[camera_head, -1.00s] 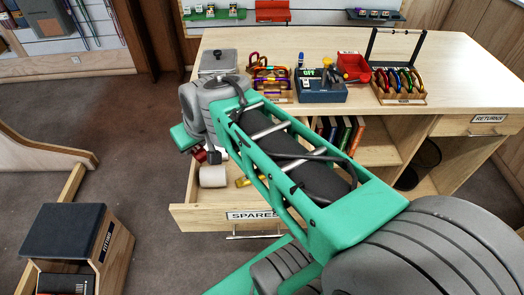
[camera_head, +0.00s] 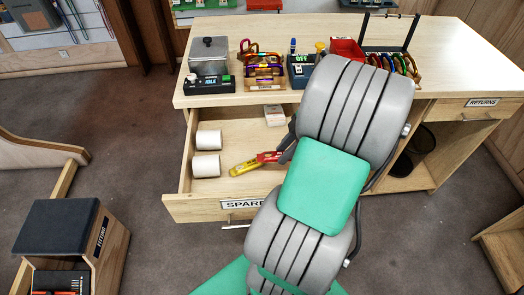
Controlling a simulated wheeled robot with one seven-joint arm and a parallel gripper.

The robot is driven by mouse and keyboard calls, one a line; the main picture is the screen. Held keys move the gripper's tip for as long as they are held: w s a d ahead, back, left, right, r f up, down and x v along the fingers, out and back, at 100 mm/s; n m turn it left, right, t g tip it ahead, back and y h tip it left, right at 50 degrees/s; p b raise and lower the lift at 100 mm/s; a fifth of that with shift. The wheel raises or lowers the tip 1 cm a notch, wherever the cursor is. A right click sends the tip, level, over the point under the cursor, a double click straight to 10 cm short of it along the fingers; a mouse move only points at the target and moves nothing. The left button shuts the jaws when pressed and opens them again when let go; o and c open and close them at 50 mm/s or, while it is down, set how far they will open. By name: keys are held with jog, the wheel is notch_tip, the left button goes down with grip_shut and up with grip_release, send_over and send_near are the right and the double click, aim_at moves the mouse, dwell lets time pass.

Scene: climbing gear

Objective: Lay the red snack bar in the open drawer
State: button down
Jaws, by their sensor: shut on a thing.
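The open drawer (camera_head: 188,208), labelled as spares, sticks out from the front of the wooden counter. My gripper (camera_head: 285,152) is over the right part of the drawer, mostly hidden behind my grey and green arm. It is shut on the red snack bar (camera_head: 269,157), whose left part shows beyond the dark fingers. The bar's left end meets or overlaps a yellow item (camera_head: 243,168) in the drawer. I cannot tell whether the bar touches the drawer floor.
Two white rolls (camera_head: 208,139) (camera_head: 206,166) lie in the drawer's left side, and a small white box (camera_head: 274,116) is at its back. The counter (camera_head: 440,60) holds a metal pot (camera_head: 209,57), carabiner racks and a red bin (camera_head: 346,50). A dark-topped box (camera_head: 55,227) stands at left.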

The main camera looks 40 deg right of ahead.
aim_at(276, 173)
notch_tip(276, 173, down, 8)
jog(key=shift+w+f+b, duration=0.1)
jog(key=shift+f+b, duration=0.05)
jog(key=shift+b, duration=0.2)
jog(key=c, duration=1.1)
grip_release()
jog(key=shift+o, duration=0.2)
